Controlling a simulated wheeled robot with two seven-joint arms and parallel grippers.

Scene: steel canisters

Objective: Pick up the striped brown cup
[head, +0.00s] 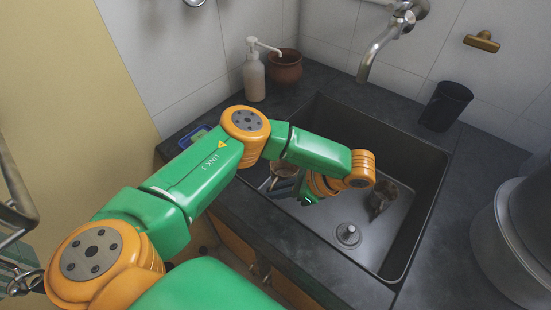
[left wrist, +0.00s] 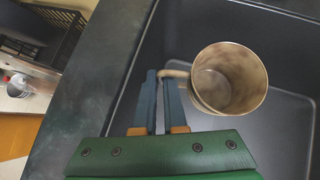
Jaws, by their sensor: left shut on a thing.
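A brownish cup (left wrist: 232,78) with a worn, metallic look is in the left wrist view, its open mouth facing the camera. I cannot clearly make out stripes on it. My left gripper (left wrist: 161,76) is shut on the cup's handle, with the cup to the right of the fingers. In the head view the cup (head: 284,168) shows at the near left side of the sink, partly hidden by my left arm and gripper (head: 285,183). I cannot tell how far it is above the sink floor. My right gripper is not in view.
A dark sink (head: 330,232) with a drain (head: 348,235) lies under my left arm. A metal cup (head: 381,200) stands in it. A faucet (head: 378,48), soap bottle (head: 254,78), brown pot (head: 285,68), black tumbler (head: 445,106) and large steel canister (head: 500,245) surround it.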

